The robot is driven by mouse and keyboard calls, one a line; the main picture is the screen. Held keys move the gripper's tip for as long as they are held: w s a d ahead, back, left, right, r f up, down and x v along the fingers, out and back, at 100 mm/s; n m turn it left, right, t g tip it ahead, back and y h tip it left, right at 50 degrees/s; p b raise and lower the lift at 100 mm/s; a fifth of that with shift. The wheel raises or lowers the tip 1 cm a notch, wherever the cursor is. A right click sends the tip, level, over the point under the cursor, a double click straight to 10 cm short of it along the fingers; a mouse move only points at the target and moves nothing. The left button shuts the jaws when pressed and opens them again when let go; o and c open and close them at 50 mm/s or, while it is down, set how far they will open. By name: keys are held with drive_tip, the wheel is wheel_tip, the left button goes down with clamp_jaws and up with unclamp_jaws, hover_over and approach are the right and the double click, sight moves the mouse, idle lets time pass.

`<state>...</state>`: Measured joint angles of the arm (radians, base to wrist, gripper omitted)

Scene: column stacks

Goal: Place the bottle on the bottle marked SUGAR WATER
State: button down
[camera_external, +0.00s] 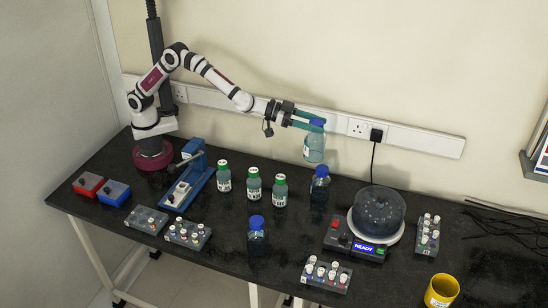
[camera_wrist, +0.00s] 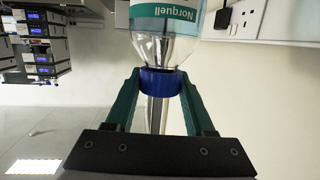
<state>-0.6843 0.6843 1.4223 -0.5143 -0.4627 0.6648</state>
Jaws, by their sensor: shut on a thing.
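My gripper (camera_external: 318,124) is shut on the blue cap of a clear bottle (camera_external: 314,150) and holds it upright above the bench. In the wrist view my gripper (camera_wrist: 160,88) has its green fingers on both sides of the blue cap, and the bottle (camera_wrist: 165,48) carries a teal label reading "Norquell". A darker blue-capped bottle (camera_external: 319,190) stands on the bench, below the held bottle in the picture. Another blue-capped bottle (camera_external: 257,240) stands nearer the front edge. Three green-capped bottles (camera_external: 224,182) (camera_external: 254,191) (camera_external: 279,193) stand to the left. I cannot read which one is marked SUGAR WATER.
A centrifuge (camera_external: 377,212) with a "READY" display stands right of the bottles. Vial racks (camera_external: 327,275) (camera_external: 187,235) (camera_external: 428,236), a yellow cup (camera_external: 441,291), red and blue boxes (camera_external: 88,183) (camera_external: 113,193) and a blue-based device (camera_external: 188,185) occupy the black bench.

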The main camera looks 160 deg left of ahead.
drive_tip(key=s+a+f, duration=0.1)
drive_tip(key=a+f, duration=0.4)
drive_tip(key=f, duration=0.2)
drive_tip(key=shift+s, duration=0.2)
drive_tip(key=shift+f, duration=0.15)
drive_tip(key=shift+c, duration=1.3)
unclamp_jaws()
drive_tip(key=shift+d, duration=0.1)
